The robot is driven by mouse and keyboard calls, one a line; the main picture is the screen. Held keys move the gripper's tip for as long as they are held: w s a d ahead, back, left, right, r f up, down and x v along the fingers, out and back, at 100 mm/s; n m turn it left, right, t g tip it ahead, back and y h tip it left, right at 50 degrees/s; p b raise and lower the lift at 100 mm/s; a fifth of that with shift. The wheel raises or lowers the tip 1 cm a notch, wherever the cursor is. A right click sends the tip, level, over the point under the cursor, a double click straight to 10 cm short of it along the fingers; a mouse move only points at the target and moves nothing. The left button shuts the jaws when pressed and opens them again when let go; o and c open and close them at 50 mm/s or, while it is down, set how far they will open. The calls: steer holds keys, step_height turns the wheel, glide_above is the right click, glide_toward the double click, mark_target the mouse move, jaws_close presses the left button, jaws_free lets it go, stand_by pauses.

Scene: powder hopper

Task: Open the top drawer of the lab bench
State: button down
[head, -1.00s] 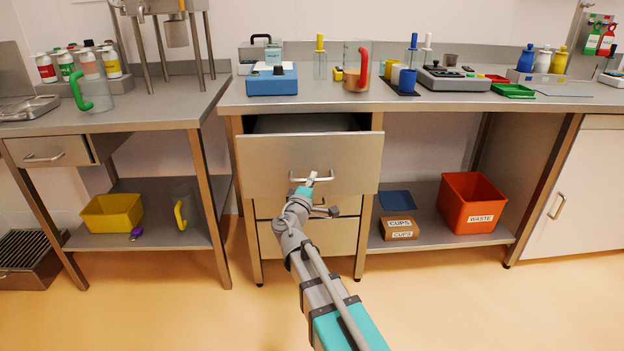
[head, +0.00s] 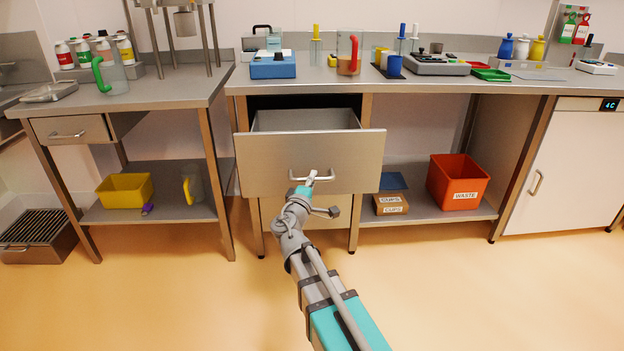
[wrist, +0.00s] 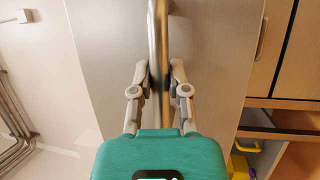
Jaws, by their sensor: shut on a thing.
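The top drawer (head: 265,162) of the lab bench is pulled well out, and its open inside shows behind the front panel. Its bar handle (head: 326,178) is on the front panel. My gripper (head: 311,179) is at the handle. In the wrist view the handle (wrist: 158,40) runs between the two fingers of my gripper (wrist: 160,82), which are closed around it. The part of the drawer floor that shows looks empty; the front panel hides the rest.
The lab bench top (head: 420,88) carries jars, a blue device (head: 272,66) and a balance. An orange waste bin (head: 457,182) and a box of cups (head: 390,204) stand on the lower shelf at right. The floor in front is clear.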

steer(key=shift+s, duration=0.55)
steer(key=c, duration=0.6)
jaws_free()
